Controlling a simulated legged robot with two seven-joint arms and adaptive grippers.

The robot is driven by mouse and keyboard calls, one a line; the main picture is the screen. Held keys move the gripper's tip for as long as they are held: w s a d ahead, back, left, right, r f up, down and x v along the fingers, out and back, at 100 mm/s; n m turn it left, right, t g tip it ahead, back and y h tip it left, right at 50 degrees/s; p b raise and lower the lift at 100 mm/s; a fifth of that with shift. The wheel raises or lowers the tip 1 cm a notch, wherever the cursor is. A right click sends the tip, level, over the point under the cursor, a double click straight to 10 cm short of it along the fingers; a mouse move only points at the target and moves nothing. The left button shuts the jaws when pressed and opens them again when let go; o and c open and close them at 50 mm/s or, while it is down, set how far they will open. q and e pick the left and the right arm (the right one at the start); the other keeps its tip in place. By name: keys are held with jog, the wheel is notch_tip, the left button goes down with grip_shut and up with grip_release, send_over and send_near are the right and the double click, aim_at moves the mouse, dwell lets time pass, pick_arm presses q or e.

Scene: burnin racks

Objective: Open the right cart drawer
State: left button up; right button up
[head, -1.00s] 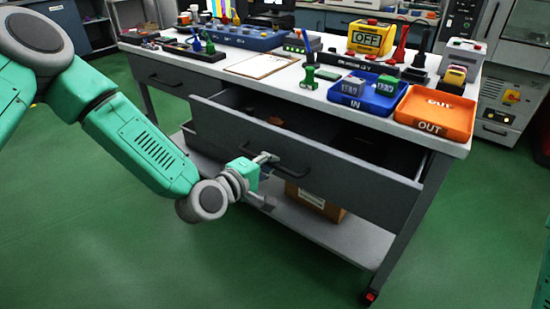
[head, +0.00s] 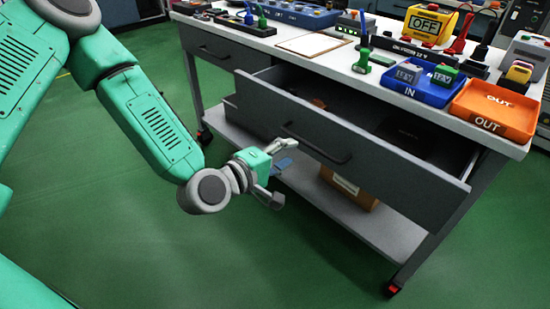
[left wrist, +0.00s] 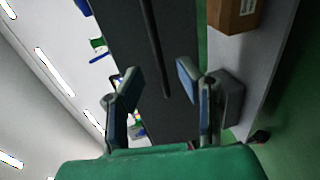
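The right cart drawer (head: 360,150) is pulled well out from the cart (head: 310,45), and its inside shows with some dark items. Its dark bar handle (head: 316,146) is on the front panel. My left gripper (head: 285,170) is open in front of the panel, just left of the handle and apart from it. In the left wrist view the two fingers (left wrist: 160,95) are spread with nothing between them, and the handle (left wrist: 155,45) runs beyond their tips along the dark drawer front (left wrist: 135,60). My right gripper is out of view.
The cart top holds a blue IN tray (head: 425,92), an orange OUT tray (head: 490,122), a yellow OFF box (head: 430,24) and a clipboard (head: 309,45). A cardboard box (head: 350,188) stands on the lower shelf (head: 385,225). The green floor in front is clear.

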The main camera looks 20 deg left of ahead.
aim_at(314, 146)
pick_arm(q)
jog(key=s+r+p, duration=0.2)
jog(key=s+p, duration=0.4)
jog(key=s, duration=0.1)
jog(key=b+x, duration=0.2)
jog(key=x, duration=1.1)
jog(key=shift+w+f, duration=0.25)
jog(key=shift+w, duration=0.3)
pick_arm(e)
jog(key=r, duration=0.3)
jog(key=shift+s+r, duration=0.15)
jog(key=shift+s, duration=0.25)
